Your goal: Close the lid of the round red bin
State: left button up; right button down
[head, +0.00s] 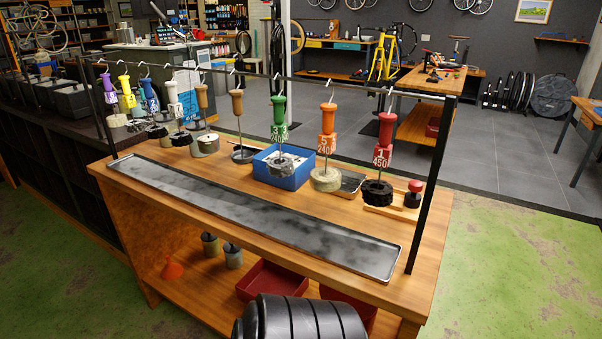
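A wooden workbench (432,232) fills the middle, with a long metal tray (250,213) and several tagged, coloured handles hanging from a rail. Green floor (520,270) is clear at the right.

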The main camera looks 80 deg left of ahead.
aim_at(365, 310)
jog(key=u, duration=2)
jog(key=i+l+u, duration=0.25)
jog(key=k+j, duration=0.05)
jog(key=j, duration=0.05)
